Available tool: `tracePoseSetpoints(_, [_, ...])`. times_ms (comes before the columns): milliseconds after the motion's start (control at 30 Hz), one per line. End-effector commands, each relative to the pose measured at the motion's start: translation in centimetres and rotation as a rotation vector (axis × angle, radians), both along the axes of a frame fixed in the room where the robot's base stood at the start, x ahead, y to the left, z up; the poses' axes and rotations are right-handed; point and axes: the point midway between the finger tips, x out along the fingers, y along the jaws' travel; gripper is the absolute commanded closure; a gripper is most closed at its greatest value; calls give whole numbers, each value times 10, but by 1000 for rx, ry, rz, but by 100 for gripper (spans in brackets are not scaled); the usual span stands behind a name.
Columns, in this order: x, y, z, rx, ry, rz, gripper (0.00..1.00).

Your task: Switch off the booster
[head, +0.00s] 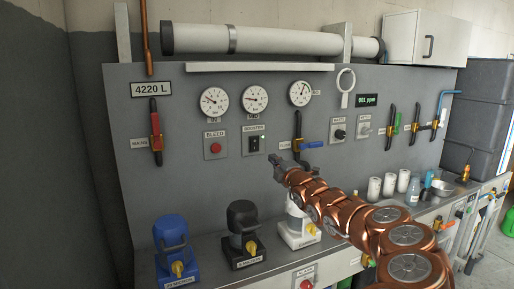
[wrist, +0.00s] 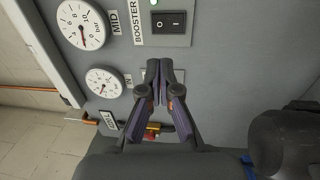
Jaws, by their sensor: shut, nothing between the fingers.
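The booster switch panel (head: 254,143) is a grey plate with a black rocker, under a BOOSTER label on the wall panel. In the wrist view the black rocker (wrist: 168,22) shows at the top, marked with a line and a circle. A green light (wrist: 154,3) is lit beside it. I cannot tell which side of the rocker is pressed in. My gripper (wrist: 159,66) is shut and empty, its fingertips below the rocker in the wrist view and apart from it. In the head view my gripper (head: 274,163) is just below and right of the booster panel.
A red BLEED button (head: 215,148) is left of the booster. A blue-handled valve (head: 311,145) is close on the right. Gauges (head: 256,99) sit above.

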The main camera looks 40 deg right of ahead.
Motion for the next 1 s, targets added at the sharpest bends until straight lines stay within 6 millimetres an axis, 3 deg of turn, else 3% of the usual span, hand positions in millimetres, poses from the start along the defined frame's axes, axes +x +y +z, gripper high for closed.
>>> tracePoseSetpoints(467, [6,-1,1,1,1,2,100])
tracePoseSetpoints(1000, [57,-19,8,-1,4,0,100])
